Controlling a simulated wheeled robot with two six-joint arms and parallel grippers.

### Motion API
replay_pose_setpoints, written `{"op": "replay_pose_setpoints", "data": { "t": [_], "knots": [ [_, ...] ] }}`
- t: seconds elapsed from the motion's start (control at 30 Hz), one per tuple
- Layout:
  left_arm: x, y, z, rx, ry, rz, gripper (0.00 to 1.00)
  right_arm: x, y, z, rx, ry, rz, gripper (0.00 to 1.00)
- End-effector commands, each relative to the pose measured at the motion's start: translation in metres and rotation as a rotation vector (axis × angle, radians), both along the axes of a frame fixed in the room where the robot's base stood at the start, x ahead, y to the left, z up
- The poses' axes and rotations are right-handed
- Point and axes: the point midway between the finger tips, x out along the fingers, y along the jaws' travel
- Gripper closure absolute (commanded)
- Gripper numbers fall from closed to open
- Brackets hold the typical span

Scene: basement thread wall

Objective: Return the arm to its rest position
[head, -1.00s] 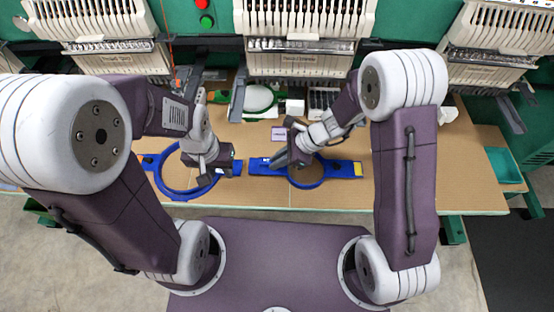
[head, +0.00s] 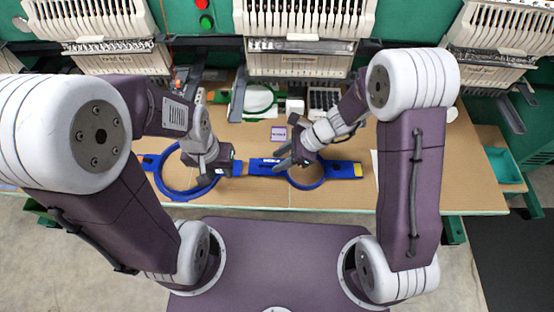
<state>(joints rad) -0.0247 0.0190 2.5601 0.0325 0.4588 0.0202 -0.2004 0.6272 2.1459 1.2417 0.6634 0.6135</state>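My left gripper (head: 207,174) is over the right part of the larger blue hoop (head: 170,192) on the tan table. Its body hides the fingertips, and I cannot tell whether it touches the hoop. My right gripper (head: 280,157) is above the left side of the smaller blue hoop (head: 318,182). Its two fingers look apart with nothing between them. The smaller hoop lies flat, with a long bracket running left and right.
Embroidery machine heads (head: 300,62) line the back of the table (head: 420,185). A small purple card (head: 278,133), a white cube (head: 295,106) and a black compartment tray (head: 323,100) lie behind the hoops. A teal bin (head: 500,165) is at the right.

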Motion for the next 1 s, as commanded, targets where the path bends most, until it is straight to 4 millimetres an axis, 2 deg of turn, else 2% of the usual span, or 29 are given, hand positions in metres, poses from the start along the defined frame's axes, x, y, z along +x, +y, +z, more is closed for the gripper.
{"op": "replay_pose_setpoints", "data": {
  "t": [0.03,0.1,0.3,0.77,0.87,0.93,1.0],
  "knots": [
    [0.000,0.000,0.006,0.000,0.000,0.000,0.67,0.001,-0.007,0.013,0.001,-0.004,-0.003,0.63],
    [0.000,0.000,0.009,0.000,0.000,0.000,0.67,0.002,-0.017,0.027,0.000,-0.004,-0.004,0.63],
    [0.000,0.000,0.015,0.000,0.000,0.000,0.67,0.002,-0.038,0.053,0.001,-0.002,-0.003,0.63],
    [0.000,0.000,0.015,0.000,0.000,0.000,0.67,0.002,-0.043,0.060,0.000,-0.002,-0.002,0.63],
    [0.000,0.000,0.016,0.000,0.000,0.000,0.67,0.009,-0.046,0.080,0.002,-0.060,-0.006,0.63],
    [0.000,0.000,0.015,0.000,0.000,0.000,0.67,-0.008,-0.060,0.093,-0.053,-0.117,0.063,0.63],
    [0.000,0.000,0.015,0.000,0.000,0.000,0.67,-0.036,-0.093,0.093,-0.191,-0.228,0.275,0.63]
  ]
}}
